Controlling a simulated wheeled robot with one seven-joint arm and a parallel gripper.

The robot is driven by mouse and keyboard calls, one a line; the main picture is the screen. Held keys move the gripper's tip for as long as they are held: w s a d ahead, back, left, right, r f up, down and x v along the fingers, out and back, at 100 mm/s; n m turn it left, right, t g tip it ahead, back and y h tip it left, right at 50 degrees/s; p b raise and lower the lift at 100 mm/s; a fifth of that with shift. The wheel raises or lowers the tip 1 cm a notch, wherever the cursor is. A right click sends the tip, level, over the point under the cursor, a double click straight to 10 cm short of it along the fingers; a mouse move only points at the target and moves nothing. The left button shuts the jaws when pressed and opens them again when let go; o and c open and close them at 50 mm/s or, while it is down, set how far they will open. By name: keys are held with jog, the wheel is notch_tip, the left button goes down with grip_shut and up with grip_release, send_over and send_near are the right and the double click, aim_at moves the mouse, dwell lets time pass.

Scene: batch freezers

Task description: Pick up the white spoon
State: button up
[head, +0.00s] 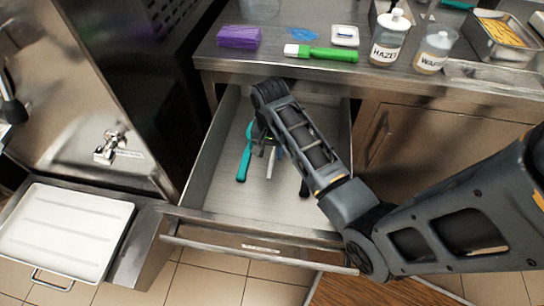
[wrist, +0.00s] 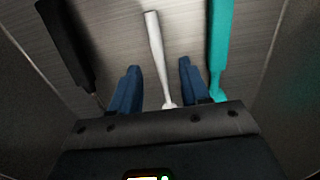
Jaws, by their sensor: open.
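The white spoon lies in the open drawer (head: 210,186). In the wrist view its white handle (wrist: 157,55) points away from my gripper, and its near end is hidden behind the gripper body. My gripper (wrist: 157,75) is open, with one blue finger on each side of the handle and gaps showing on both sides. In the head view my gripper (head: 268,148) is down inside the drawer and mostly hidden by my arm. A light handle (head: 271,163) shows just below it.
A teal-handled utensil (wrist: 219,45) lies close to the right finger in the wrist view, and a black-handled one (wrist: 65,40) lies to the left. The drawer walls surround them. The counter above holds a purple sponge (head: 239,37), a green brush (head: 322,53) and bottles (head: 390,38).

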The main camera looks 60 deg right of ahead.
aim_at(271, 163)
notch_tip(271, 163, down, 4)
jog(key=shift+s+a+f, duration=0.15)
grip_shut()
dwell(0.4)
